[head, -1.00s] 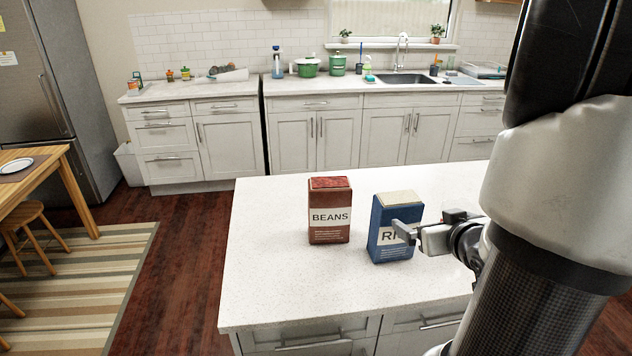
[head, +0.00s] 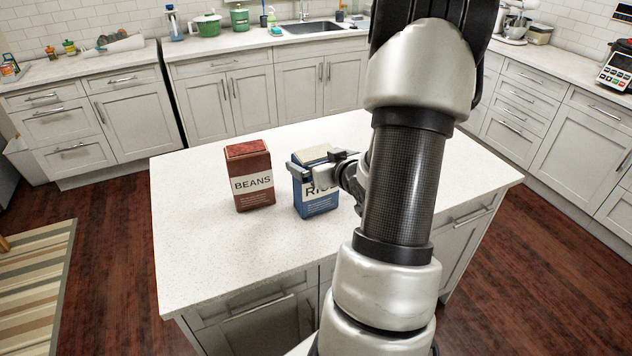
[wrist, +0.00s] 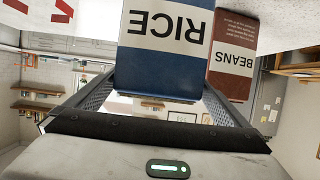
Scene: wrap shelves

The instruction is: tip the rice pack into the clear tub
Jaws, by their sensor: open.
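The rice pack (head: 317,207) is a blue box with a white RICE label and a pale top, upright on the white island counter. My gripper (head: 321,166) is open at its upper part, reaching in from the right, with one finger across its front. In the wrist view, which is upside down, the rice pack (wrist: 165,66) stands between the two spread fingers (wrist: 158,88). I cannot tell whether either finger touches it. The clear tub does not show in either view; my arm hides part of the counter on the right.
A red-brown beans box (head: 251,183) stands upright just left of the rice pack, with a small gap. It also shows in the wrist view (wrist: 230,62). The island counter (head: 215,255) is clear in front and to the left. Kitchen counters line the back and right.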

